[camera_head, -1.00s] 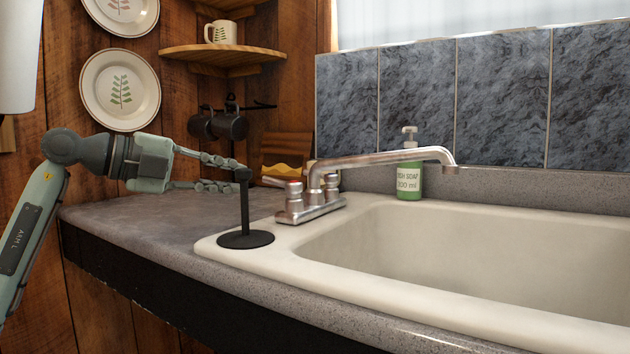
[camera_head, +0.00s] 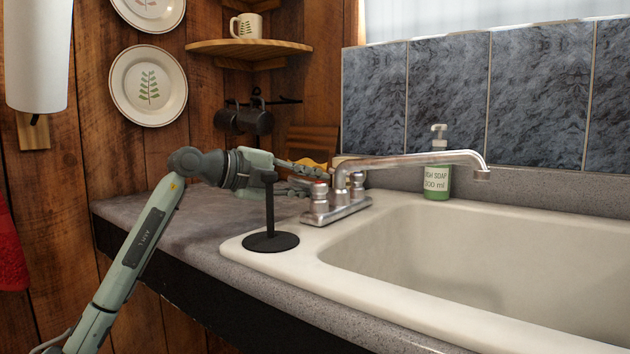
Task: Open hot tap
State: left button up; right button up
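The two-handle metal tap (camera_head: 412,161) stands at the back left corner of the sink, its long spout reaching right over the basin. Its left handle (camera_head: 319,190) has a reddish mark on top; the right handle (camera_head: 358,184) stands behind the spout's base. My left gripper (camera_head: 312,182) comes in from the left with its fingers apart, one higher than the other. The fingertips are at the left handle in the picture; I cannot tell whether they touch it. The fingers partly hide the handle's lever. My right gripper is not in view.
A black stand (camera_head: 269,215) with a round base stands at the sink's left edge, in front of my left gripper. A green soap bottle (camera_head: 437,182) is behind the spout. The white sink (camera_head: 440,245) looks empty. A wooden corner shelf (camera_head: 248,47) hangs above the counter.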

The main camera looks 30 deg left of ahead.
pick_arm(q)
jog(key=shift+w+d, duration=0.1)
jog(key=shift+w, duration=0.15)
grip_shut()
jog(key=shift+f, duration=0.1)
jog(key=shift+s+a+n+t+y, duration=0.25)
jog(key=shift+n+t+y, duration=0.15)
jog(key=shift+n+y, duration=0.4)
grip_release()
